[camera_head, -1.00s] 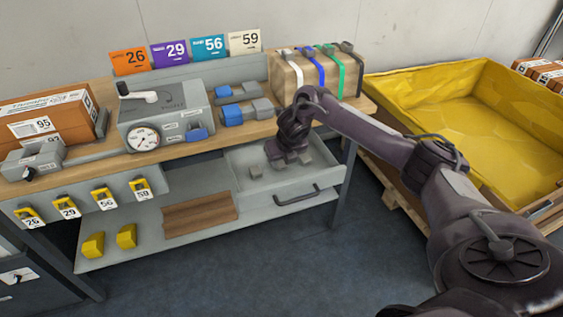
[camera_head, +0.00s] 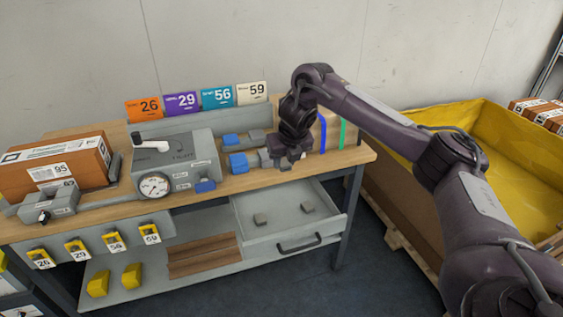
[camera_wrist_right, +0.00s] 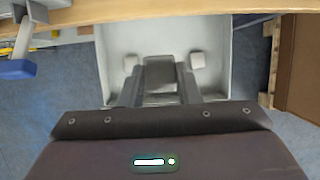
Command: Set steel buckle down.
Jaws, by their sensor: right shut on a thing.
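My right gripper (camera_head: 285,162) is above the front edge of the wooden bench top, to the right of the blue-handled tools. In the right wrist view its fingers (camera_wrist_right: 160,84) are shut on a dark grey steel buckle (camera_wrist_right: 160,74). The head view hardly shows this buckle, as the gripper covers it. My left gripper is not in view.
A grey gauge box (camera_head: 178,150) and a cardboard box (camera_head: 85,165) stand further left. A strapped box is partly hidden behind my arm. A yellow-lined crate (camera_head: 500,170) stands at right.

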